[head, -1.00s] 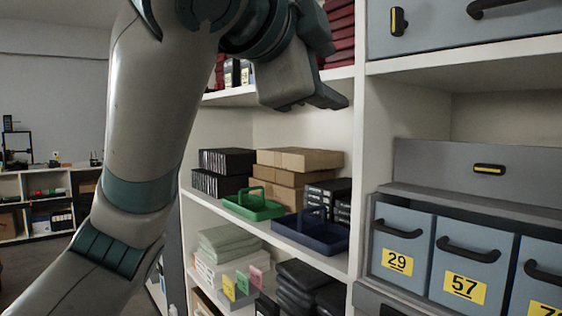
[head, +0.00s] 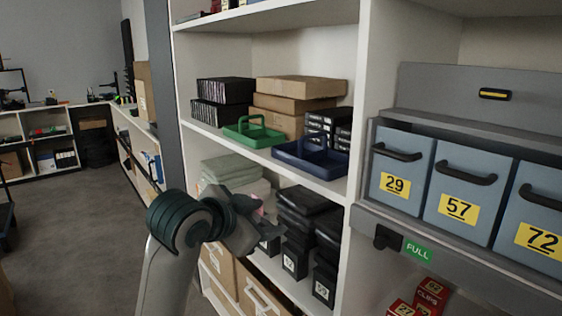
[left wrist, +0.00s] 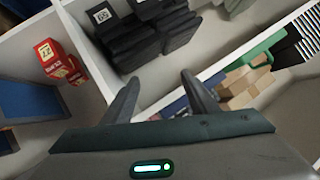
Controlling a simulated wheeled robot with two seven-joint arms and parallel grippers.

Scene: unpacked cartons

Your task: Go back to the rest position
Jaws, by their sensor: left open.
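My left gripper (head: 262,230) is in front of the lower shelf of the white shelving unit, low in the head view. My left arm rises to it from the bottom edge. In the left wrist view its two fingers (left wrist: 160,86) stand apart with nothing between them. The gripper partly hides the items on the lower shelf. My right gripper is not in view.
Green (head: 254,133) and blue (head: 310,160) handled trays sit on the middle shelf before cardboard boxes (head: 295,102). Dark boxes (head: 296,225) stand below. Numbered grey bins (head: 402,165) are right, above red cartons (head: 428,295). Open floor (head: 85,215) lies left.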

